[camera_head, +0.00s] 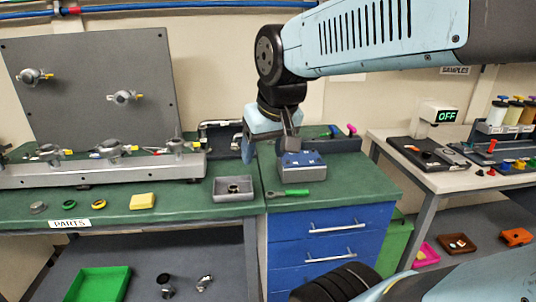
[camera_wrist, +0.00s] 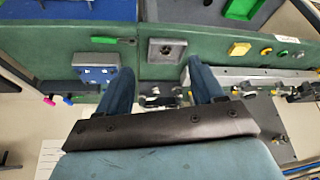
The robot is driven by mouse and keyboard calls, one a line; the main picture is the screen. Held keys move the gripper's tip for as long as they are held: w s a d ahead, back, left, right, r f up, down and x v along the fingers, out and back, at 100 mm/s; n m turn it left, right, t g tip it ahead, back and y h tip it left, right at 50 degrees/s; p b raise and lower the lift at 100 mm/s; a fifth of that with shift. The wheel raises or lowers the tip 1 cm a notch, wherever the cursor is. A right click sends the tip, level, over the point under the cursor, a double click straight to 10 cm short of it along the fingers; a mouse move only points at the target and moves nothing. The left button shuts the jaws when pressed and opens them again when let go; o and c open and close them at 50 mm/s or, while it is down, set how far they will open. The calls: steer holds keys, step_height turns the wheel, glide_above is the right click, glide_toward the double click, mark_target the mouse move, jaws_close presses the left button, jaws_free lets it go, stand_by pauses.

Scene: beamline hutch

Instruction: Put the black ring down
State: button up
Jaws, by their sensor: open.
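A black ring (camera_head: 233,188) lies in a small grey tray (camera_head: 218,196) on the green bench top. In the wrist view the ring (camera_wrist: 165,50) shows inside the tray (camera_wrist: 153,60), ahead of the fingers. My gripper (camera_head: 266,150) is open and hangs above the bench, to the right of the tray and near the blue-grey box. Its two blue fingers (camera_wrist: 160,75) are spread, with nothing held between them. The gripper is apart from the ring.
A blue-grey box (camera_head: 302,172) and a green-handled tool (camera_head: 288,193) are right of the tray. A yellow block (camera_head: 142,201), a yellow ring (camera_head: 98,204) and a green-and-black ring (camera_head: 69,204) lie left. A grey rail (camera_head: 60,172) with valves runs behind. Bare bench surrounds the tray.

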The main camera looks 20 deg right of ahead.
steer(key=shift+s+d+f+t, duration=0.15)
steer(key=shift+s+d, duration=0.2)
steer(key=shift+s, duration=0.45)
steer(key=shift+s+d+f+t, duration=0.15)
steer(key=shift+s+d, duration=0.15)
steer(key=shift+s, duration=0.45)
steer(key=shift+r, duration=0.1)
steer(key=shift+w, duration=0.2)
steer(key=shift+a, duration=0.1)
